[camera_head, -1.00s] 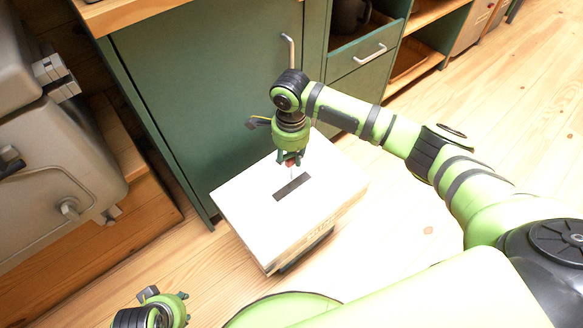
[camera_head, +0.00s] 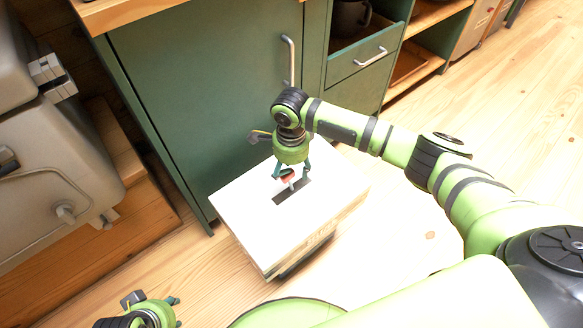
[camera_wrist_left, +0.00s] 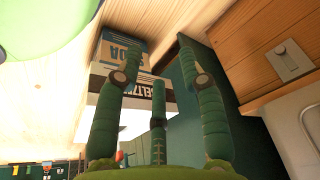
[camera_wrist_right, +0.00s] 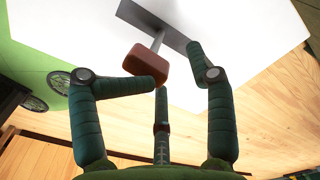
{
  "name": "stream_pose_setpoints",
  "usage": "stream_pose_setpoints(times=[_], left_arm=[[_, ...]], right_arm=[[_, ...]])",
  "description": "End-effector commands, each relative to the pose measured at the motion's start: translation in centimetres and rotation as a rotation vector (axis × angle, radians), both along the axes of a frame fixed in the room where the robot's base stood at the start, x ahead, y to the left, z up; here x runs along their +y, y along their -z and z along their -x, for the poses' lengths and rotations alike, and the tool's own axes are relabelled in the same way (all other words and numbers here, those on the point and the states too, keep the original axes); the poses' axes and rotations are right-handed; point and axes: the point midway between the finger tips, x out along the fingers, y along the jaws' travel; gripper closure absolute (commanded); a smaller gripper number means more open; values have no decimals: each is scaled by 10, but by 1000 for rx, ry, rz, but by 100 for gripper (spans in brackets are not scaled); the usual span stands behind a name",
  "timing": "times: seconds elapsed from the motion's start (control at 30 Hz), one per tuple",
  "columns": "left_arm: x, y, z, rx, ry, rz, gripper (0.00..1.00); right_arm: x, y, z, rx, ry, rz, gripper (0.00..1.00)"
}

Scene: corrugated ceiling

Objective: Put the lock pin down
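The lock pin (camera_head: 287,178) has a red block head and a thin grey shaft. In the right wrist view the pin (camera_wrist_right: 148,64) shows its shaft pointing toward a dark strip (camera_wrist_right: 150,18) on the white box top. My right gripper (camera_head: 292,177) is just above the box, its fingers spread around the pin. One finger overlaps or touches the red head in the right wrist view; the other is apart from it. I cannot tell whether the shaft tip rests on the box. My left gripper (camera_wrist_left: 159,42) is open and empty, low at the head view's bottom left.
The white-topped box (camera_head: 250,215) stands on the wooden floor against a green cabinet (camera_head: 190,90). Cartons with lettering (camera_wrist_left: 125,52) show in the left wrist view. A grey machine (camera_head: 50,150) stands at the left. The box top around the strip is clear.

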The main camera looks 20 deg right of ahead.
Motion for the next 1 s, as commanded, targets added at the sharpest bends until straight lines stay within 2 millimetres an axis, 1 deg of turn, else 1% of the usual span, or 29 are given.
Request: stream_pose_setpoints(times=[0.37,0.4,0.43,0.57,0.73,0.9,1.0], left_arm=[[0,2,1,3,0,-1,60],[0,-1,1,3,0,-1,60],[-1,-7,1,-4,0,2,60],[-2,13,-3,12,2,1,60],[-3,43,-5,32,5,0,60],[-3,70,-2,49,8,-1,60],[-3,82,0,54,9,-1,60]], right_arm=[[0,0,1,2,-1,2,43],[-1,-2,1,2,-1,2,43],[0,-7,1,3,-1,1,43],[0,-28,1,2,-2,0,43],[1,-63,0,0,-1,-1,43],[1,-94,0,1,0,0,43],[1,-108,1,1,0,-1,43]])
